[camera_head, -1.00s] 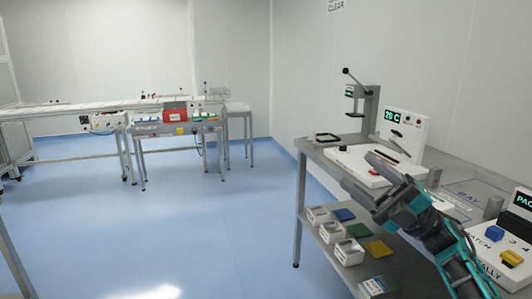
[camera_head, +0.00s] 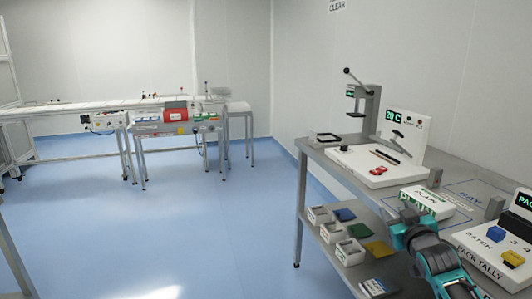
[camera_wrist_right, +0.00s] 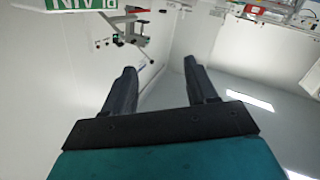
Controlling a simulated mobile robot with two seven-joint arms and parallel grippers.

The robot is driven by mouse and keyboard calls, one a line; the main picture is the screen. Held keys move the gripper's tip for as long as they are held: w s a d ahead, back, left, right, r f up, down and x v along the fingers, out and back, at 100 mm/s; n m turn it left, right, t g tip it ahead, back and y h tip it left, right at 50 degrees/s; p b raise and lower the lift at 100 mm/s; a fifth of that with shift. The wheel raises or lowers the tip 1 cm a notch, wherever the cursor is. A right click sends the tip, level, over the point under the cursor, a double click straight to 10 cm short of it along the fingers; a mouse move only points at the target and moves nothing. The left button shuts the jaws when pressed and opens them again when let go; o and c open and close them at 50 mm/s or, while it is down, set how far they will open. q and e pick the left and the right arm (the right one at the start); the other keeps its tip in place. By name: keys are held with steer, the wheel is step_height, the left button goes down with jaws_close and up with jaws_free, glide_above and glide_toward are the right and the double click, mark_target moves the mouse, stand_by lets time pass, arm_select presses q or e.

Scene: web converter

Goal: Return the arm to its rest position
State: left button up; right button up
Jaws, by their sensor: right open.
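My right arm is teal and grey and reaches in from the lower right of the head view. Its right gripper (camera_head: 396,222) is beside the near part of the grey bench, in front of a small white box with a green display. In the right wrist view the two dark fingers of the right gripper (camera_wrist_right: 160,70) stand apart, with nothing between them. The wrist camera sees walls and parts of the room upside down beyond the fingers. My left gripper is in neither current view.
A grey bench (camera_head: 318,153) carries a white 20 C unit (camera_head: 404,137), a lever press (camera_head: 367,98) and a pack tally panel (camera_head: 487,250). A lower shelf holds white bins (camera_head: 349,252) and coloured pads. A conveyor line (camera_head: 70,108) stands far left. Blue floor between is clear.

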steer(key=s+a+f+g+y, duration=0.1)
steer(key=s+a+f, duration=0.25)
steer(key=f, duration=0.25)
steer(key=s+a+f+g, duration=0.1)
steer(key=s+a+f, duration=0.1)
steer(key=s+f, duration=0.3)
steer(key=s+a+f+g, duration=0.1)
steer(key=s+a+f, duration=0.2)
steer(key=s, duration=0.6)
steer(key=s+a+f+g+y, duration=0.1)
steer(key=s+a+f+g, duration=0.1)
steer(key=s+f, duration=0.4)
steer(key=s+a+f+g+y, duration=0.1)
steer(key=s+a+f, duration=0.3)
steer(key=s, duration=0.8)
steer(key=shift+a+f+m, duration=0.3)
